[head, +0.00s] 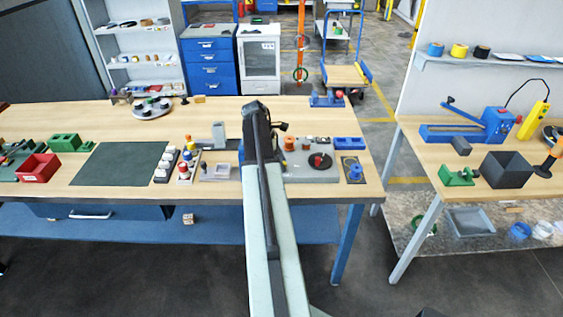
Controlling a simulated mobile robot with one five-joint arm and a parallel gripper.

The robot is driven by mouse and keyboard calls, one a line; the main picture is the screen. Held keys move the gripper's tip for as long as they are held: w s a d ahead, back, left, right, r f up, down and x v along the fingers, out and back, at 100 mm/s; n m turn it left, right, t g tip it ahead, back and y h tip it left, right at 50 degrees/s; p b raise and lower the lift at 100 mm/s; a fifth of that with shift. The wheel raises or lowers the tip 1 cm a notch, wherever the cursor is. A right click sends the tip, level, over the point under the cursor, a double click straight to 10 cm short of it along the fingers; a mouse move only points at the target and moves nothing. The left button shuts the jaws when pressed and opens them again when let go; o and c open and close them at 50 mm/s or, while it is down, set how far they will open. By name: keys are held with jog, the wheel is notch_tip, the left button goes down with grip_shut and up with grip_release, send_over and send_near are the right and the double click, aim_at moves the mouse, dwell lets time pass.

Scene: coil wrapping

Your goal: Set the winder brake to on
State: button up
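My arm reaches forward from the bottom middle over the front table (120,196). My gripper (281,127) is only partly visible as a small dark shape beyond the arm's bend; its fingers cannot be made out. Just right of the arm is a grey unit (312,179) with a black disc (332,165), a red knob (318,161) and orange parts. Beside it, a dark plate (347,178) carries a blue knob (355,171). I cannot tell which part is the winder brake, or its setting. My arm hides part of the unit's left side.
Left on the table are a dark mat (120,164), a red bin (38,168) and several small pots. A round grey tray (152,109) stands at the back. The right table holds a blue lever machine (495,123) and a black bin (507,170).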

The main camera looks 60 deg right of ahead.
jog(key=p+v, duration=0.7)
jog(key=shift+r, duration=0.35)
jog(key=shift+w+a, duration=0.1)
